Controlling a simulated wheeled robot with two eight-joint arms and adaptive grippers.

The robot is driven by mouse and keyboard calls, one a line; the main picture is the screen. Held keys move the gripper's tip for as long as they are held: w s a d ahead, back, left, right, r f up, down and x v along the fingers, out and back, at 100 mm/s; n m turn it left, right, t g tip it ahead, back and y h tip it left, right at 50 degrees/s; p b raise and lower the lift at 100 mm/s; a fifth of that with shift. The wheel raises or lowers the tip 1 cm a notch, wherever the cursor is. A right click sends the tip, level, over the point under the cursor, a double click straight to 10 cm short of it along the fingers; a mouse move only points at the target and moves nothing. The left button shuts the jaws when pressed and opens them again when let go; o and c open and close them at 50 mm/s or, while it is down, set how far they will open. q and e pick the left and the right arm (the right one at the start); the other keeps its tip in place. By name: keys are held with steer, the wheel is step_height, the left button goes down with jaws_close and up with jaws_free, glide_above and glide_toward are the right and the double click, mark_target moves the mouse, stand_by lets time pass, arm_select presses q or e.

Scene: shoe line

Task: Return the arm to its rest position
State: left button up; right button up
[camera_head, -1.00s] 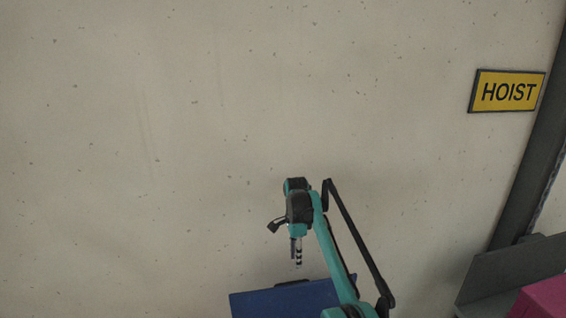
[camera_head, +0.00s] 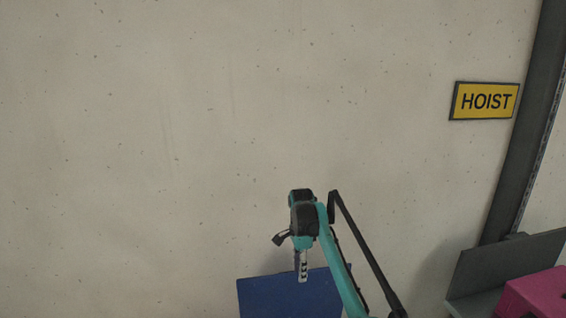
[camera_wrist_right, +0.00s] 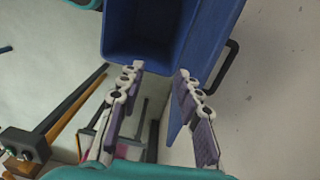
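My right arm is the teal one rising from the bottom of the head view. My right gripper (camera_head: 302,277) hangs pointing down from it, seen from the side in front of the pale wall and a blue bin. In the right wrist view the gripper (camera_wrist_right: 161,70) has its two white fingers with purple pads wide apart, with nothing held between them. The blue bin (camera_wrist_right: 215,25) is beyond the fingertips there, and its visible interior looks empty. In the head view only part of the bin (camera_head: 265,298) shows at the bottom edge. My left gripper is out of view.
A pale wall fills most of the head view. A yellow HOIST sign (camera_head: 486,101) and a dark post (camera_head: 522,130) are at right. A pink box (camera_head: 535,295) is at bottom right. A black handle (camera_wrist_right: 228,66) sits beside the bin; dark and orange bars (camera_wrist_right: 72,112) lie left.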

steer(key=s+d+r+n+t+b, duration=0.15)
steer(key=s+d+r+n, duration=0.25)
steer(key=s, duration=0.5)
steer(key=s+d+r+n+t+b, duration=0.1)
steer(key=s+d+r+n+t, duration=0.3)
steer(key=s, duration=0.4)
steer(key=s+d+f+n, duration=0.1)
steer(key=s+f+n, duration=0.1)
steer(key=s+f, duration=0.2)
steer(key=s+d+f+n+t+b, duration=0.1)
steer(key=s+f, duration=0.3)
steer(key=s, duration=0.6)
steer(key=s+d+f+n+t+b, duration=0.1)
steer(key=s+d+f+n, duration=0.1)
steer(key=s+f+n, duration=0.2)
steer(key=s+f, duration=0.1)
steer(key=s, duration=0.2)
steer(key=shift+s+d, duration=0.15)
steer(key=shift+s, duration=0.25)
